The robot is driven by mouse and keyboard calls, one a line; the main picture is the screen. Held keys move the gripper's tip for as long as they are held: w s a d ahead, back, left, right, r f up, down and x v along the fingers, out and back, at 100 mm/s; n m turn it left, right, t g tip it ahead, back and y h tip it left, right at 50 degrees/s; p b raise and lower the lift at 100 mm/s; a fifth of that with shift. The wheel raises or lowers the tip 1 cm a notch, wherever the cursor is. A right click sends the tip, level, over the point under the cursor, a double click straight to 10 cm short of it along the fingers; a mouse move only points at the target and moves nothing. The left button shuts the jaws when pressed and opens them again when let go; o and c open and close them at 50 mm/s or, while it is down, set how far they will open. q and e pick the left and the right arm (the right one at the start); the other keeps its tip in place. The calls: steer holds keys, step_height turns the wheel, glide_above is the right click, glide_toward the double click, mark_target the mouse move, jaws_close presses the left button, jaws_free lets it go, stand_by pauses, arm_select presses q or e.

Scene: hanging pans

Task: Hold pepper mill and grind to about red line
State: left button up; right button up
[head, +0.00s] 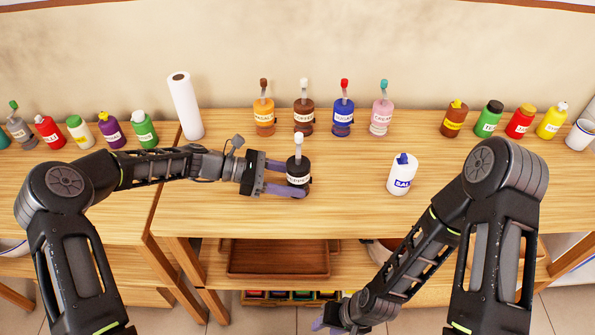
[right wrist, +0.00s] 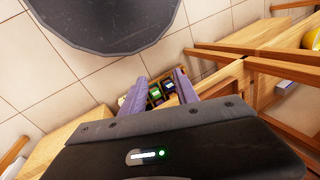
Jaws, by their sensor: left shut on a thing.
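The pepper mill (head: 298,168) is a black jar with a white-topped stem and a pale label partly reading "PEPPER". It stands upright near the front edge of the wooden table, in the middle of the head view. My left gripper (head: 290,178) reaches in from the left, its purple fingers shut around the mill's body. My right gripper (head: 322,324) hangs low in front of the table, at the bottom of the head view. In the right wrist view its purple fingers (right wrist: 162,94) are apart with nothing between them. I cannot make out a red line.
A white salt bottle (head: 402,176) stands right of the mill. Several labelled jars (head: 304,118) line the back, with a paper roll (head: 186,108) at left and bottles (head: 489,120) at right. A wooden tray (head: 278,259) sits on the lower shelf. The tabletop between mill and salt is clear.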

steer(key=shift+c, duration=0.4)
